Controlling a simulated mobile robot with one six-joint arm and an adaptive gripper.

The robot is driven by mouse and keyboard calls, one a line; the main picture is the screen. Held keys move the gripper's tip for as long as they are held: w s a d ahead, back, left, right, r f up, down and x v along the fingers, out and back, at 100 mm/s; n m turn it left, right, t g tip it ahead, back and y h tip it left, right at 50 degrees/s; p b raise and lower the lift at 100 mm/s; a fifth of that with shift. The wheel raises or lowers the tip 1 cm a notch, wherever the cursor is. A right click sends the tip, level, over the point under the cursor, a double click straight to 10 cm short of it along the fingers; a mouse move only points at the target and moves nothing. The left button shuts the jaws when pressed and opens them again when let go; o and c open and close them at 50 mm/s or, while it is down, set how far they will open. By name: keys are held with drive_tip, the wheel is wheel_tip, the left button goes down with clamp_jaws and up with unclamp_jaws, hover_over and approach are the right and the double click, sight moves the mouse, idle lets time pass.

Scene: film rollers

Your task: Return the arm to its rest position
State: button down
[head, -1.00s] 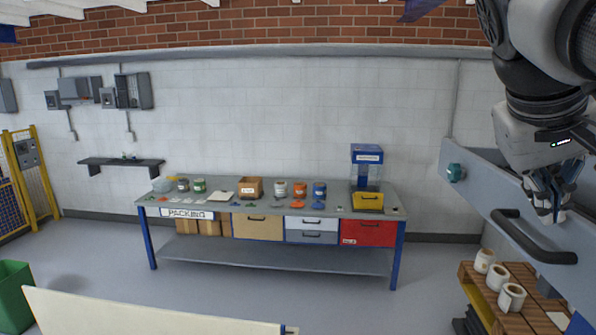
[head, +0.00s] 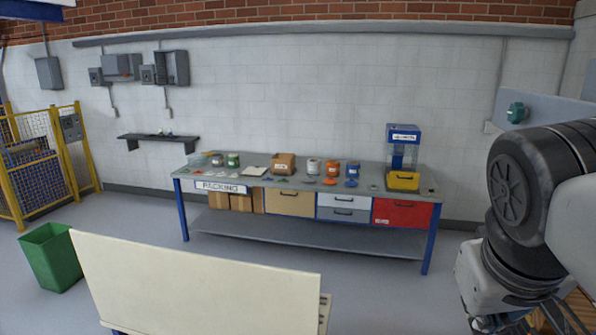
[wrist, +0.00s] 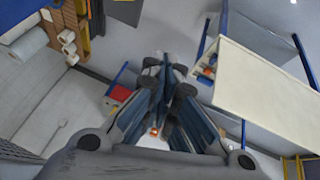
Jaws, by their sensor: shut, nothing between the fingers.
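My gripper shows in the wrist view (wrist: 160,105) with its blue-grey fingers together and nothing held between them. In the head view my arm comes in at the right edge and bends downward. The gripper there is at the lower right corner, partly cut off by the frame's bottom edge. It is in the air, apart from the packing bench (head: 290,242).
A cream panel (head: 195,285) stands in the front, left of my arm. A green bin (head: 53,258) and a yellow fence (head: 40,170) are at the left. White rolls (wrist: 67,40) show in the wrist view. Open floor lies between panel and bench.

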drive_tip(key=s+a+f+y+b, duration=0.1)
drive_tip(key=s+a+f+b, duration=0.1)
drive_tip(key=f, duration=0.7)
drive_tip(key=s+a+f+y+b, duration=0.1)
drive_tip(key=a+f+b, duration=0.3)
drive_tip(key=f, duration=0.6)
drive_tip(key=s+a+f+n+y+b, duration=0.1)
drive_tip(key=s+a+f+b, duration=0.2)
drive_tip(key=f, duration=0.6)
drive_tip(key=s+b, duration=0.1)
drive_tip(key=b, duration=0.1)
drive_tip(key=shift+f+b, duration=0.2)
drive_tip(key=shift+b, duration=0.15)
